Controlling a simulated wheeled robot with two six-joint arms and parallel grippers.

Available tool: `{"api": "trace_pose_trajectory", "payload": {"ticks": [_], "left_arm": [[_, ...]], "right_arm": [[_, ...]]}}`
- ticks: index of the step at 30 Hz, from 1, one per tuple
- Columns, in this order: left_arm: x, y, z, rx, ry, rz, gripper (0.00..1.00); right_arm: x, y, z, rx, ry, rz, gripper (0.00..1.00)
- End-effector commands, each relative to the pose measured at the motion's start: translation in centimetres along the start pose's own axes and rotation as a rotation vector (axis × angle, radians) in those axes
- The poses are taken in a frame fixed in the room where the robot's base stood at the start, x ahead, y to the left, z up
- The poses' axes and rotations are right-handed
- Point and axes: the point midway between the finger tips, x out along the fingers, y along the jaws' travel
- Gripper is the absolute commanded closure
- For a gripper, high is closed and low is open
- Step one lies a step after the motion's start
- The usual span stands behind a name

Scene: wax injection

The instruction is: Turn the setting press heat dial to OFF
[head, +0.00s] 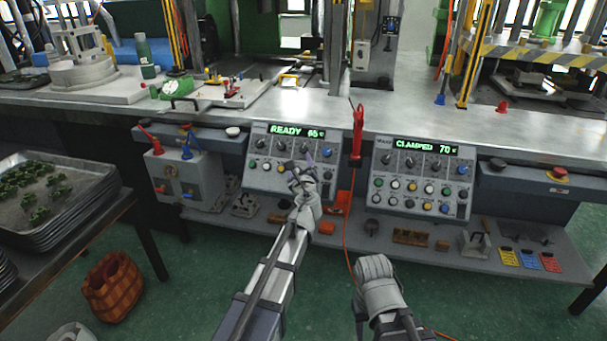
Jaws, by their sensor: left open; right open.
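The left control panel (256,181) has a green display reading READY 65, a row of dark dials, a blue knob (326,154) and several buttons. The right control panel (377,203) has a display reading CLAMPED 70, similar dials and a blue knob (462,170). The dial labels are too small to read, so I cannot tell which is the heat dial. My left gripper (307,176) is open in front of the left panel's lower right and hides some controls there; contact cannot be told. My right gripper (374,268) is open, low in front of the bench, below the right panel.
A red-handled tool (357,135) with a red cable hangs between the panels. A metal bench top (420,112) runs above them and a lower shelf (400,252) below, holding small blocks. Metal trays (75,215) stand at left, with a woven basket (113,288) on the floor.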

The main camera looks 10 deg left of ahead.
Motion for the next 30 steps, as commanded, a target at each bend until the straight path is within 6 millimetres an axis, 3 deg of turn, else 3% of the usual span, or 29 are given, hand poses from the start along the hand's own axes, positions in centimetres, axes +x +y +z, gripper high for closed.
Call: {"api": "trace_pose_trajectory", "payload": {"ticks": [1, 6, 17, 30], "left_arm": [[1.0, 0.4, -1.4, 0.077, -0.004, -0.035, 0.32], [2.0, -0.2, -2.2, 0.244, -0.01, -0.109, 0.32], [2.8, -0.6, -2.2, 0.276, -0.011, -0.123, 0.32], [8.8, -1.3, -2.2, 0.273, -0.011, -0.122, 0.32]], "right_arm": [[1.9, -0.2, -0.1, 0.0, 0.0, 0.001, 0.5], [3.1, -0.3, -0.2, 0.0, 0.0, 0.001, 0.5], [3.0, -0.3, -0.2, 0.0, 0.0, 0.001, 0.5], [3.0, -0.3, -0.2, 0.0, 0.0, 0.001, 0.5]]}}
